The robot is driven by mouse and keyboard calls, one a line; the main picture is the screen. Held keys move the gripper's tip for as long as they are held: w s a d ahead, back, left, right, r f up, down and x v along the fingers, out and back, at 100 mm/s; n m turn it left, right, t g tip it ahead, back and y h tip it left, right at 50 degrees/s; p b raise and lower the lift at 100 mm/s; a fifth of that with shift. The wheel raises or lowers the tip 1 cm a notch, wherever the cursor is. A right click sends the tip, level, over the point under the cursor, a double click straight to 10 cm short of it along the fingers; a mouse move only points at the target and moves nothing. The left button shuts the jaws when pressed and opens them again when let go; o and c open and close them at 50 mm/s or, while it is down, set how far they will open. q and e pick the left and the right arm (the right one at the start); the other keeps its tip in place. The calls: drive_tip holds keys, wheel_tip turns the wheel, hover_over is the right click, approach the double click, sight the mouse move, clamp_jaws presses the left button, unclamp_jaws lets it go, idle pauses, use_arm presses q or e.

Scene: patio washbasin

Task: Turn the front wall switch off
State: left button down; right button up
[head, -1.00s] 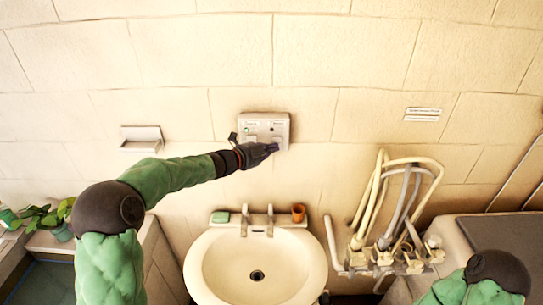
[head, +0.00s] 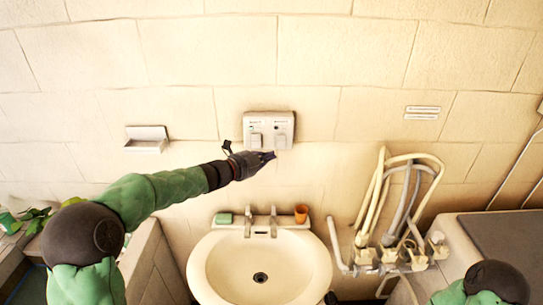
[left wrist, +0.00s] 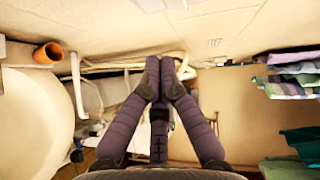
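A pale switch plate (head: 268,121) is fixed to the tiled wall above the washbasin. It carries a left rocker (head: 256,140) and a right rocker (head: 280,141), each under a small label too small to read. I cannot tell which way the rockers are set. My left gripper (head: 267,157) is just below the plate, its tips under the right part, seemingly apart from the rockers. In the left wrist view the dark fingers of the left gripper (left wrist: 160,64) come together at the tips, with nothing seen between them. My right gripper is out of view.
The washbasin (head: 214,277) with two taps stands below, with a green soap (head: 224,218) and an orange cup (head: 301,213) on its ledge. Pale hoses and pipes (head: 376,195) rise at the right. A soap shelf (head: 146,144) is on the wall left. Wall around the plate is bare.

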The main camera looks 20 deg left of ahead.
use_arm(q)
drive_tip(key=f+v, duration=0.1)
drive_tip(key=v, duration=0.5)
drive_tip(key=shift+f, duration=0.35)
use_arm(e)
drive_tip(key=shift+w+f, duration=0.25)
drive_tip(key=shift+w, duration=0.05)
use_arm(q)
drive_tip(key=shift+s, duration=0.25)
drive_tip(key=shift+w, duration=0.1)
